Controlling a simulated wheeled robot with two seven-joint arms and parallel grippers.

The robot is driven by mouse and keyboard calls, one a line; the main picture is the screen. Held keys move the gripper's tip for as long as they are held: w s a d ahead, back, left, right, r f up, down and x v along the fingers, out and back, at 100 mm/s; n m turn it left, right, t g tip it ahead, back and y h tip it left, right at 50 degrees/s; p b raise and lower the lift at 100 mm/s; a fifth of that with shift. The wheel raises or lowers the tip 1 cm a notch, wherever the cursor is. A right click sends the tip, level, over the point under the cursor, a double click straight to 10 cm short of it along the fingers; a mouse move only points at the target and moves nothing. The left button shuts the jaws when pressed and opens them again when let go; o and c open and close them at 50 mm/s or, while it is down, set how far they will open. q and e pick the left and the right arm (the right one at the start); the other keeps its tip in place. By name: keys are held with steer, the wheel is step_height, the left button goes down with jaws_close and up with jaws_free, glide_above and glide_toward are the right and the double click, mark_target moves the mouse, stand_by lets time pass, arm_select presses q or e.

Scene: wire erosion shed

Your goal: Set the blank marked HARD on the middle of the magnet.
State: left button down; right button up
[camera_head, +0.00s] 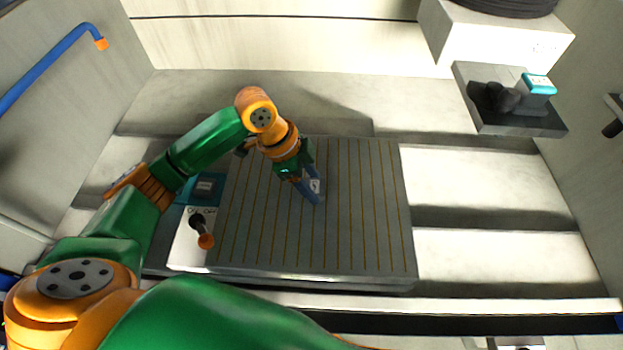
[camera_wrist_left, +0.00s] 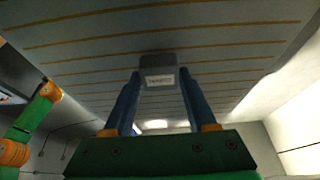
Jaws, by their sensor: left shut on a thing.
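The magnet (camera_head: 370,230) is a broad dark-grey plate with thin brass-coloured lines, in the middle of the head view. My left gripper (camera_head: 315,192) reaches over it from the left, fingers pointing down near the plate's middle. Its blue fingers are shut on a small grey blank (camera_wrist_left: 158,63) with a white label. In the wrist view the blank sits between the fingertips (camera_wrist_left: 158,76) against the lined plate; the label's print is too small to read. In the head view the fingers partly hide the blank (camera_head: 315,186). I cannot tell whether it touches the plate.
The magnet's right half is bare. A blue pipe (camera_head: 45,67) is at upper left.

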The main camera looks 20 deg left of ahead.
arm_select(q)
steer(key=shift+f, duration=0.15)
steer(key=shift+d+f, duration=0.1)
steer(key=shift+c, duration=1)
jaws_free()
steer(key=shift+r, duration=0.45)
steer(key=v, duration=1.1)
steer(key=shift+r, duration=0.25)
